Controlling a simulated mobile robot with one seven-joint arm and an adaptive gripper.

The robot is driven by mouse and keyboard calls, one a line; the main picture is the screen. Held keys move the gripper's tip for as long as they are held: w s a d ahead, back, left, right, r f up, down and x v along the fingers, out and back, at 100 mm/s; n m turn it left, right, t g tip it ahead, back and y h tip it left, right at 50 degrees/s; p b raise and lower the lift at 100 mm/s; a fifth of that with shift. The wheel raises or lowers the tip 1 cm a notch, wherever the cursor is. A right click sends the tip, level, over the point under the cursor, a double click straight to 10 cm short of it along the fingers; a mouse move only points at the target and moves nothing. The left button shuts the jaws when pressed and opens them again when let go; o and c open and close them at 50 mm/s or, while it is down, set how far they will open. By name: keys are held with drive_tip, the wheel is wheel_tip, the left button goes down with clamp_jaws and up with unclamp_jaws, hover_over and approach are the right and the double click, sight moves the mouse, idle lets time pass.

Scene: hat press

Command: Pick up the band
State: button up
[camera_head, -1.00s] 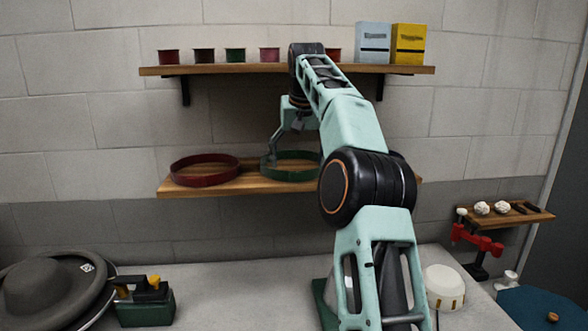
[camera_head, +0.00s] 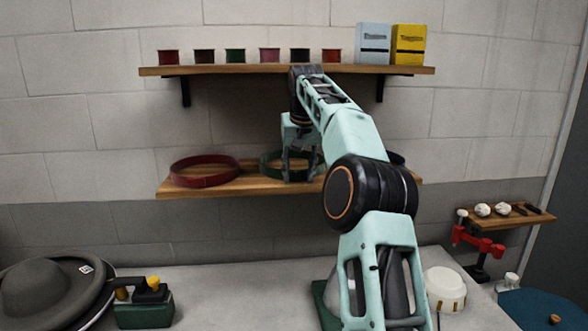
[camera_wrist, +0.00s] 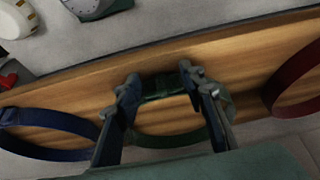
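The green band (camera_head: 268,163) sits on the lower wooden shelf (camera_head: 240,186), partly hidden behind my gripper (camera_head: 301,172). In the wrist view, my gripper (camera_wrist: 158,86) has its two fingers apart, one on each side of a stretch of the green band (camera_wrist: 160,92). I cannot tell whether either finger touches it. A dark red band (camera_head: 204,172) lies to the left on the same shelf. A dark blue band (camera_head: 396,159) lies at the right end, mostly hidden by my arm; it also shows in the wrist view (camera_wrist: 45,154).
An upper shelf (camera_head: 240,70) above my gripper carries several spools and two boxes, blue-grey (camera_head: 373,44) and yellow (camera_head: 408,45). The worktop (camera_head: 230,290) below holds a grey hat (camera_head: 40,290) and a green tool (camera_head: 145,310). The wall stands close behind the shelves.

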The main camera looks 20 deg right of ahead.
drive_tip(key=c, duration=0.3)
drive_tip(key=shift+r, duration=0.1)
